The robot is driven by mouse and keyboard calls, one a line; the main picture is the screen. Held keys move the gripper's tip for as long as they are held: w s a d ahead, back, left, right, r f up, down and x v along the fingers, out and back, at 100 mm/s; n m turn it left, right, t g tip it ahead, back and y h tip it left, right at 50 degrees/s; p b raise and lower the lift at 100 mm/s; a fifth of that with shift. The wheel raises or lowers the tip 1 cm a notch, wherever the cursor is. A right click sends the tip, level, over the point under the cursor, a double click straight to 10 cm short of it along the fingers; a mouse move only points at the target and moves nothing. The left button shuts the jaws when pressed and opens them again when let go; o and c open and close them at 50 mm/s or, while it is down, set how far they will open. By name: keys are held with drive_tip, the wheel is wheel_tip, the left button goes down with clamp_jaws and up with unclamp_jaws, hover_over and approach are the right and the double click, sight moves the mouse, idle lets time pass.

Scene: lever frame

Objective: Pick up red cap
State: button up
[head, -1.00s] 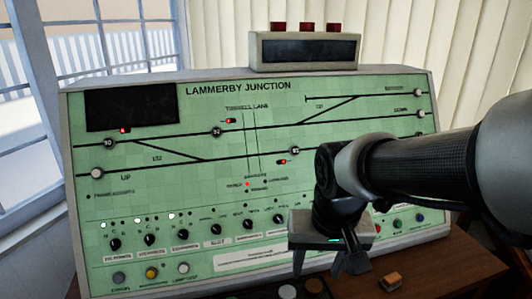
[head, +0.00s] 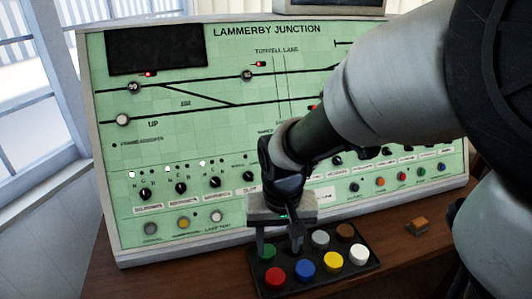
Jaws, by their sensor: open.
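The red cap (head: 275,277) sits at the front left corner of a dark tray (head: 318,279) on the wooden desk, in front of the green panel. My gripper (head: 279,250) is open and points down over the left part of the tray's back row. Its fingers show near the green cap (head: 268,254), a little behind the red cap in the picture. The gripper holds nothing that I can see. The fingers partly hide the back row; the red cap is in plain view.
Beside the red cap stand the blue cap (head: 304,268), yellow cap (head: 333,261) and white cap (head: 359,255). Behind are grey (head: 320,239) and brown (head: 345,232) caps. The panel (head: 180,130) rises close behind the tray.

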drive_tip(key=b, duration=0.2)
hover_over(275, 276)
wheel_tip(275, 276, down, 9)
drive_tip(key=shift+s+d+r, duration=0.1)
drive_tip(key=shift+d+r, duration=0.05)
drive_tip(key=shift+r, duration=0.05)
wheel_tip(275, 276, down, 5)
drive_tip(key=shift+f+b, duration=0.15)
drive_tip(key=shift+b, duration=1.1)
drive_tip(key=c, duration=0.7)
